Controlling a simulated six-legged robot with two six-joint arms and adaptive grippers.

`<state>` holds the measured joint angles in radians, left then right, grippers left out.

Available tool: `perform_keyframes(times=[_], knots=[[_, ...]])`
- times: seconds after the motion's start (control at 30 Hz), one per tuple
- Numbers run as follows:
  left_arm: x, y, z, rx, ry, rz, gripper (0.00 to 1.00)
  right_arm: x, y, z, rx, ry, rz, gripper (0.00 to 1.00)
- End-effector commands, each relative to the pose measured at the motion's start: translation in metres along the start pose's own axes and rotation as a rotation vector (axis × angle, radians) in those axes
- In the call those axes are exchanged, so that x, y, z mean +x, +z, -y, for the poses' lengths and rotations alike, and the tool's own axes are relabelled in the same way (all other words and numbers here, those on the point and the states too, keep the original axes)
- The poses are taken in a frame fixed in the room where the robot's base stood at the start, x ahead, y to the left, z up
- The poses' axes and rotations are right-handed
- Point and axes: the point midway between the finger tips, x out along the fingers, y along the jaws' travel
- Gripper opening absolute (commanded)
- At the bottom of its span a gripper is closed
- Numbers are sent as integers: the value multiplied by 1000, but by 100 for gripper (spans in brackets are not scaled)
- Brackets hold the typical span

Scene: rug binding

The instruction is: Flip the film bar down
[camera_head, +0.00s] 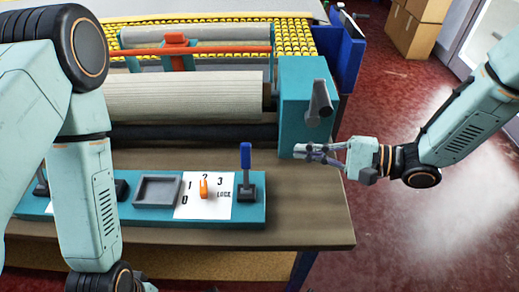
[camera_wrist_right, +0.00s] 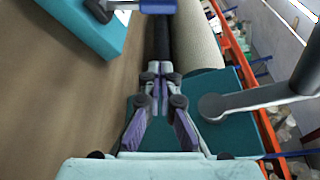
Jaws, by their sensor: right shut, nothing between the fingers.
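An orange-red bar (camera_head: 215,49), which looks like the film bar, runs across the machine behind the beige roll (camera_head: 185,92), with a small orange block (camera_head: 175,38) at its middle. An orange-red bar (camera_wrist_right: 238,52) also shows beyond the roll in the right wrist view. My right gripper (camera_head: 297,150) is shut and empty, beside the teal end housing (camera_head: 292,90) and below its grey crank handle (camera_head: 319,103). Its fingertips (camera_wrist_right: 160,68) meet in the right wrist view. My left arm covers the machine's left side; its gripper is out of view.
A teal control panel (camera_head: 255,212) lies on the brown table (camera_head: 320,232), with a blue-handled lever (camera_head: 246,160), an orange dial pointer (camera_head: 204,188) and a grey tray (camera_head: 138,191). Cardboard boxes (camera_head: 412,30) stand at the back right. Red floor to the right is open.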

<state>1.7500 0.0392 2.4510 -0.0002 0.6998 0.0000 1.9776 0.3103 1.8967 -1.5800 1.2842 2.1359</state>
Motion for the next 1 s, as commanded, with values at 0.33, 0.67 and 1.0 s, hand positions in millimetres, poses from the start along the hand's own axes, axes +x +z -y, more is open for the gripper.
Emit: perform_keyframes(times=[0.33, 0.67, 1.0], knots=[[4, -1, 0, -1, 0, -2, 38, 18, 0, -1, -2, 4, 3, 0], [10, 0, 0, -1, 0, -1, 38, 69, 1, -1, -4, 6, 5, 0], [11, 0, 0, -1, 0, -1, 38, 100, 15, 1, 1, 1, 1, 0]])
